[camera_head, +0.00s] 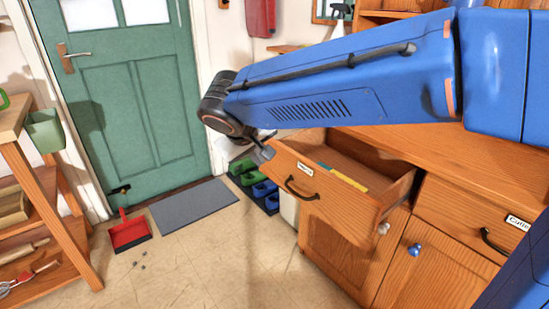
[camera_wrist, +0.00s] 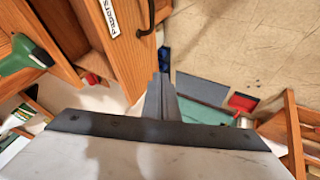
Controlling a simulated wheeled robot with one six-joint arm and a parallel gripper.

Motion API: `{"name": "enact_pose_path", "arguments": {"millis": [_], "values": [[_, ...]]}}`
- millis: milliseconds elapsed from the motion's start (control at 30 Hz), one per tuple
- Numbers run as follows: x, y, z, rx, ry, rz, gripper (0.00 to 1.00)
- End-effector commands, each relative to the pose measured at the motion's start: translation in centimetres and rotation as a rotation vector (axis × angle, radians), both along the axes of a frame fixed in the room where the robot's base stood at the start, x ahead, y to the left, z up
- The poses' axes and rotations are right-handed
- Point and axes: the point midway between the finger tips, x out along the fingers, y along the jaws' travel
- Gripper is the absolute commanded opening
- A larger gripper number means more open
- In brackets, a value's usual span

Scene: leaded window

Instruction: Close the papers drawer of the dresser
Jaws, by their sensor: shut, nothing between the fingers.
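The papers drawer (camera_head: 335,200) of the wooden dresser (camera_head: 440,258) stands pulled out, with a dark bow handle on its front and a yellow strip and papers inside. Its "Papers" label also shows on the drawer front (camera_wrist: 128,62) in the wrist view. My gripper (camera_head: 262,154) is shut and empty, at the upper left corner of the drawer front. Its closed fingers (camera_wrist: 160,80) show beside the front's edge in the wrist view. I cannot tell whether they touch it.
A second drawer (camera_head: 470,215) to the right is shut. A grey mat (camera_head: 193,205) and a red dustpan (camera_head: 130,232) lie on the floor. Green and blue shoes (camera_head: 250,180) stand left of the dresser. A wooden shelf (camera_head: 50,200) is at the left. Floor between is mostly clear.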

Motion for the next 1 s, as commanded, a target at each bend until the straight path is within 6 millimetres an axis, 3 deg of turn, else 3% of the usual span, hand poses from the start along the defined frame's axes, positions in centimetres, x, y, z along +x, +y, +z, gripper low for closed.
{"name": "enact_pose_path", "arguments": {"millis": [167, 667, 1000], "values": [[0.9, -0.3, -1.4, -0.003, 0.002, -0.001, 0.00], [5.9, -1.8, -8.2, -0.002, 0.002, -0.002, 0.00], [7.8, -4.5, -7.9, 0.000, 0.001, -0.001, 0.00]]}}
